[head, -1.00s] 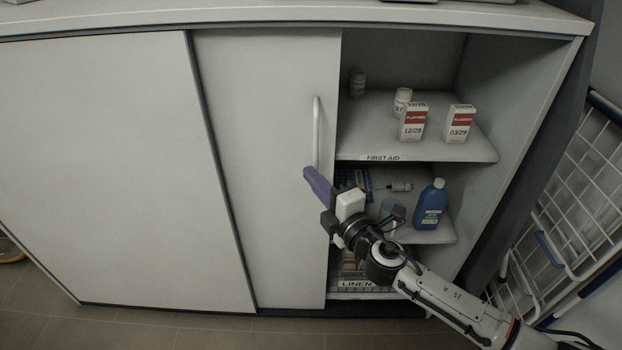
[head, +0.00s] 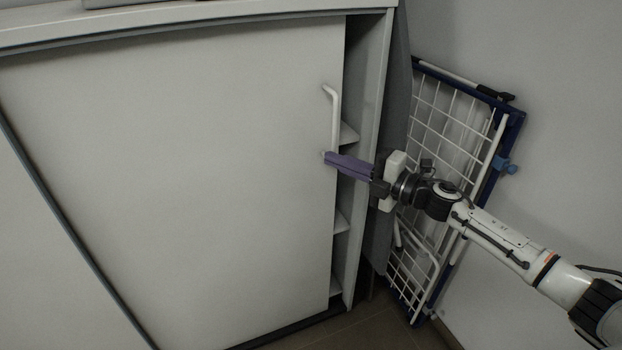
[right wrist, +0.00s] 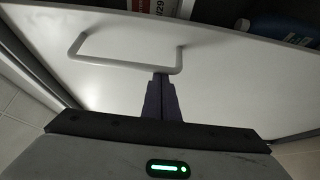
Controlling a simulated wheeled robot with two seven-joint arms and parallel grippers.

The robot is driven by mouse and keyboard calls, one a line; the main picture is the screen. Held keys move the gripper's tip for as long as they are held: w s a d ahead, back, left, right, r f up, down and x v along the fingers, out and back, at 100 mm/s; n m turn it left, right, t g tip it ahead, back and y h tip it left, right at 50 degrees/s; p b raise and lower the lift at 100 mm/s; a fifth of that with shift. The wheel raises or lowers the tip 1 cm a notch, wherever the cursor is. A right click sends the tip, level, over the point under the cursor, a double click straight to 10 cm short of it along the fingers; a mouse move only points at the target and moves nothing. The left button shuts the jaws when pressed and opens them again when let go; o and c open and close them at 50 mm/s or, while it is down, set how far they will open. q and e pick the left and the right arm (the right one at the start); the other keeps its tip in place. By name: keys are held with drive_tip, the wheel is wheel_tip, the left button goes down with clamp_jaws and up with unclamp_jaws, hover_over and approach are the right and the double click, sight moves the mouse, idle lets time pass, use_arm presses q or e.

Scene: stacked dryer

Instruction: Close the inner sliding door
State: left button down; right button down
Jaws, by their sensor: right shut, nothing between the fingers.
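The inner sliding door (head: 200,170) is a large pale panel that covers most of the cabinet front. A narrow open gap with shelf ends remains between its right edge and the cabinet's right side wall. Its white bar handle (head: 335,118) is near that right edge and shows in the right wrist view (right wrist: 125,65). My right gripper (head: 326,158) has purple fingers, pressed together and empty. Its tips are at the lower end of the handle, in the right wrist view (right wrist: 161,76) too; I cannot tell whether they touch it. My left gripper is not in view.
The cabinet's right side wall (head: 368,150) stands just right of the gap. A white wire drying rack with a blue frame (head: 440,140) leans against the wall behind my right arm. In the right wrist view a blue bottle (right wrist: 285,30) shows inside the cabinet.

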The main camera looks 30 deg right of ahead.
drive_tip(key=d+b, duration=0.2)
drive_tip(key=d, duration=0.6)
drive_tip(key=shift+s+d, duration=0.1)
drive_tip(key=shift+d, duration=0.1)
drive_tip(key=s+a+p, duration=0.2)
drive_tip(key=a+p, duration=0.1)
drive_tip(key=a, duration=0.1)
drive_tip(key=v, duration=0.8)
drive_tip(key=shift+s, duration=0.3)
